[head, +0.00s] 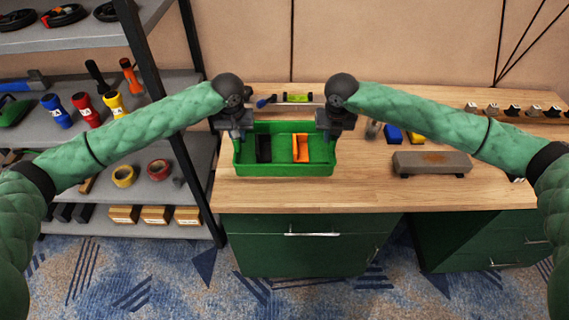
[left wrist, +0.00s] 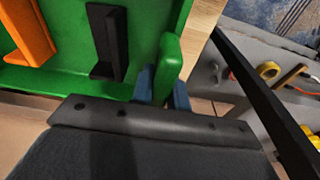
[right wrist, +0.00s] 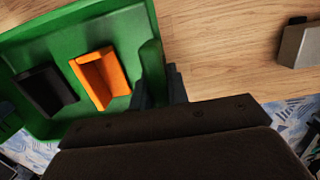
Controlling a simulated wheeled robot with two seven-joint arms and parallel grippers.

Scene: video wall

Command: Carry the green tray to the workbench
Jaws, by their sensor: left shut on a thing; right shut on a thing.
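The green tray (head: 283,170) is over the left part of the wooden workbench (head: 400,198). I cannot tell whether it touches the top. A black piece (head: 264,149) and an orange piece (head: 301,148) are inside it. My left gripper (head: 236,133) is shut on the tray's left end, and my right gripper (head: 329,131) is shut on its right end. The left wrist view shows the jaws around a raised green end part (left wrist: 168,68). The right wrist view shows the same on the other end (right wrist: 151,68).
A grey block (head: 432,163) lies on the bench to the right, with blue and yellow items (head: 393,133) behind it. A level (head: 297,98) lies behind the tray. A shelf with a dark post (head: 150,75), flashlights and tape rolls stands close on the left.

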